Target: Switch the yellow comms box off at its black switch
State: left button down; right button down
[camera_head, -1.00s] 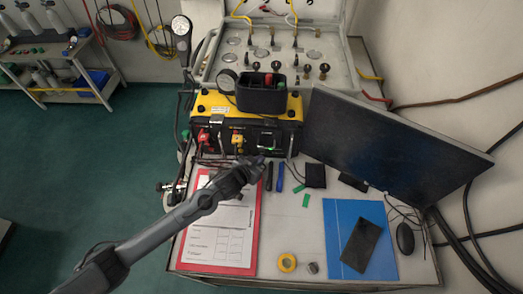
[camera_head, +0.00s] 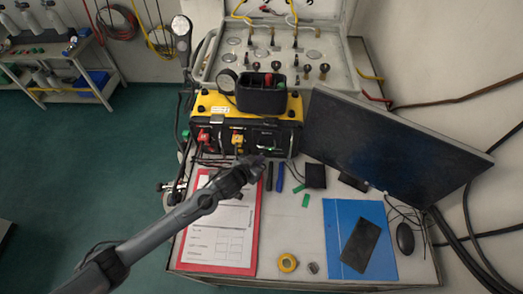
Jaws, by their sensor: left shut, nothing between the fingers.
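The yellow comms box (camera_head: 212,103) stands at the back of the desk, with a dark front face carrying red and yellow fittings. A dark switch area (camera_head: 268,138) is at the right of that front, with a small green light near its lower edge. My left gripper (camera_head: 261,162) is shut and empty, just in front of and below the switch area. I cannot tell whether its tips touch the box. The switch's exact position is too small to read. My right gripper is not in view.
A black bin (camera_head: 262,97) sits on top of the box. A large monitor (camera_head: 385,135) stands close on the right. A red clipboard (camera_head: 252,240) lies under my left arm. A blue folder (camera_head: 338,215), yellow tape roll (camera_head: 287,263) and pens lie on the desk.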

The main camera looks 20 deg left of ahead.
pick_arm(q)
jog(key=shift+w, duration=0.35)
jog(key=shift+w+a+r, duration=0.1)
jog(key=shift+w+a, duration=0.1)
jog(key=shift+w, duration=0.05)
dwell(0.7)
jog(key=shift+s+d+p, duration=0.1)
jog(key=shift+s+p, duration=0.1)
jog(key=shift+p, duration=0.15)
jog(key=shift+s+d, duration=0.1)
jog(key=shift+s, duration=0.25)
jog(key=shift+s+p, duration=0.2)
jog(key=shift+p, duration=0.15)
jog(key=shift+s+d+p, duration=0.2)
jog(key=shift+s+p, duration=0.15)
jog(key=shift+s, duration=0.15)
jog(key=shift+s+d+p, duration=0.15)
jog(key=shift+s+p, duration=0.15)
jog(key=shift+s, duration=0.15)
jog(key=shift+s+d+f+p, duration=0.2)
jog(key=shift+s+p, duration=0.1)
jog(key=shift+s, duration=0.35)
jog(key=shift+s+d+f+p, duration=0.1)
jog(key=shift+s+d+p, duration=0.15)
jog(key=shift+s, duration=0.35)
jog(key=shift+s+f, duration=0.1)
jog(key=shift+s, duration=0.05)
